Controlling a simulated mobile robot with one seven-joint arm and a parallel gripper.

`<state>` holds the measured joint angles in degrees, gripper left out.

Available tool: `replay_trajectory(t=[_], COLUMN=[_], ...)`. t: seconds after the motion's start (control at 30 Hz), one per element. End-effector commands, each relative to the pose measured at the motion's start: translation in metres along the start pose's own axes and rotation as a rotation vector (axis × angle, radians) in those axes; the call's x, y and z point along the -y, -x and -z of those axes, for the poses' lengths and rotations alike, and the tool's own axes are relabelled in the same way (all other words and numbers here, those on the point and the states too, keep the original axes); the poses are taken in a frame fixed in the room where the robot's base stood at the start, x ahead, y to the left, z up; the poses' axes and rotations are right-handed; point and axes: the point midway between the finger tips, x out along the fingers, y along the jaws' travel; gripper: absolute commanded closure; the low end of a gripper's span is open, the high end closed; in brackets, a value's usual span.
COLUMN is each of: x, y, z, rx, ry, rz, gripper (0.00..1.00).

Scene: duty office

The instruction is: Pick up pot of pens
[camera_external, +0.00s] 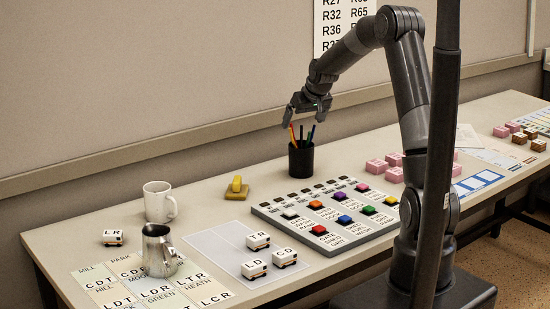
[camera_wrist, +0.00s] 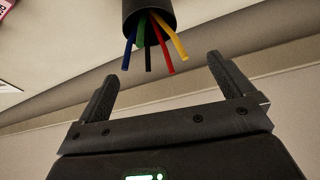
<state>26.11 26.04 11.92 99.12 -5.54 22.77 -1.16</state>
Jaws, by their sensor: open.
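The pot of pens (camera_external: 301,160) is a black cylinder standing upright near the back edge of the table, with several coloured pens sticking out of its top. In the wrist view the pot (camera_wrist: 148,14) is at the top centre, its mouth and the blue, green, black, red and yellow pens facing the camera. My gripper (camera_external: 307,105) is just above the pens in the external view. In the wrist view its two fingers (camera_wrist: 158,78) are spread apart with nothing held between them, and the pen tips lie near the gap. The pot's lower part is cut off there.
A button panel (camera_external: 328,245) lies in front of the pot. A yellow object (camera_external: 236,187), a white mug (camera_external: 159,202) and a metal jug (camera_external: 158,250) stand to the left. Pink blocks (camera_external: 377,166) sit to the right. The wall (camera_external: 120,80) is close behind.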

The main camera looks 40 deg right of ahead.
Motion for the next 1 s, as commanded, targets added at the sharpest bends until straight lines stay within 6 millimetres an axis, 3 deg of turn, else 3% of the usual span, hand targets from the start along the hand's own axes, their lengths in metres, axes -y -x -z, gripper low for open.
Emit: replay_trajectory(t=[0.1, 0.37, 0.63, 1.0], x=[-0.001, -0.003, -0.008, -0.008], y=[-0.016, -0.034, -0.07, -0.076], z=[-0.001, -0.001, -0.003, -0.002], rx=[0.002, 0.001, 0.002, 0.0], ry=[0.0, -0.001, -0.001, 0.0], rz=[0.0, -0.001, 0.0, -0.001], gripper=[0.02, 0.02, 0.02, 0.04])
